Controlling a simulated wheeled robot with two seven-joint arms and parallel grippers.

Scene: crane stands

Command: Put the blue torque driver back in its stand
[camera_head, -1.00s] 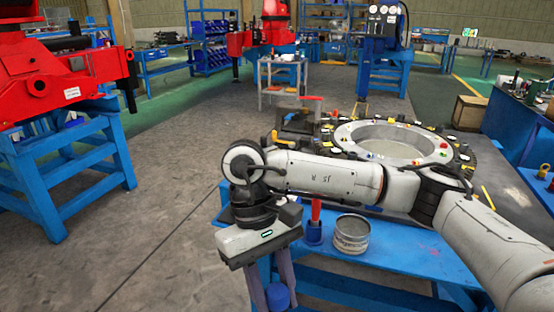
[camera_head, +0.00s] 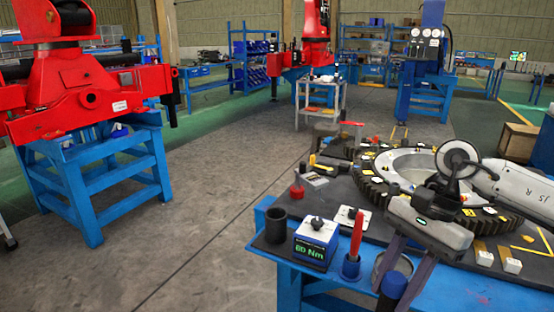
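My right gripper (camera_head: 398,291) hangs at the front of the blue table, fingers pointing down. A dark open cup (camera_head: 276,226) stands empty-looking at the table's left corner and may be the stand. A red-handled tool (camera_head: 356,232) stands upright in a blue cup (camera_head: 351,268), left of the gripper. My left gripper is not in view.
A blue box reading 60 Nm (camera_head: 316,243) stands between the two cups. A metal tin (camera_head: 381,268) is partly hidden behind the gripper. A large toothed ring (camera_head: 385,196) fills the table behind. Open floor lies to the left.

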